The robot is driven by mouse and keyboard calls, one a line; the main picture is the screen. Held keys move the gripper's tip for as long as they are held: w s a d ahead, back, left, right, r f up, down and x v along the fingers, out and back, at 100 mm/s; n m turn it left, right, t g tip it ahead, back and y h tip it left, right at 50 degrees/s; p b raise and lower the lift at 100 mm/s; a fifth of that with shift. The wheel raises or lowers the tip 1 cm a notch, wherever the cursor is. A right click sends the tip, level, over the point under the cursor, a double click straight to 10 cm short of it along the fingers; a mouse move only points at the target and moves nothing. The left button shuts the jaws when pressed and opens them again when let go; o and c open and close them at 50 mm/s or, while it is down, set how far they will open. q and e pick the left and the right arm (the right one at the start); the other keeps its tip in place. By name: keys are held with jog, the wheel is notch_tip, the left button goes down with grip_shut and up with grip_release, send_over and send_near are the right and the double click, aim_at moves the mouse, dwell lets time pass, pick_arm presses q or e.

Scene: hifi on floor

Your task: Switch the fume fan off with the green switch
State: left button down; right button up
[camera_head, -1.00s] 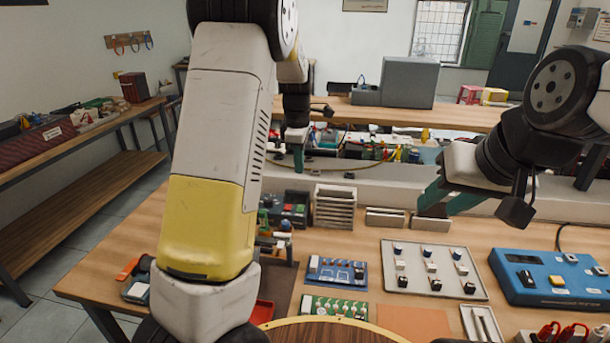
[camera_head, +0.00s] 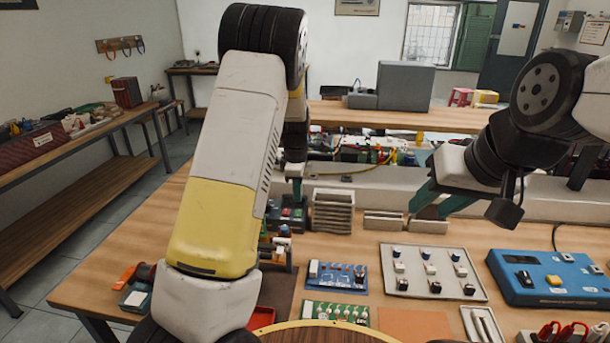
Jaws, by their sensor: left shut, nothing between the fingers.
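A small dark box (camera_head: 291,222) with a green and a red part on its top stands at the back left of the near bench, left of a pale slatted rack. The green part looks like the switch, but it is small and partly hidden. My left gripper (camera_head: 297,198) is shut and points down directly over this box; I cannot tell whether its tip touches the switch. My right gripper (camera_head: 436,207) is open and empty, over the back of the bench. I cannot tell which thing is the fume fan.
The slatted rack (camera_head: 332,211) stands close to the right of my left gripper. A blue circuit board (camera_head: 337,284), a pale panel of switches (camera_head: 420,254) and a blue instrument box (camera_head: 560,293) lie further forward and right. A grey box (camera_head: 405,86) stands on the far bench.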

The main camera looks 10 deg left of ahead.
aim_at(299, 210)
pick_arm(q)
jog(key=shift+w+f, duration=0.15)
jog(key=shift+f, duration=1)
jog(key=shift+w+f, duration=0.1)
jog(key=shift+f, duration=1)
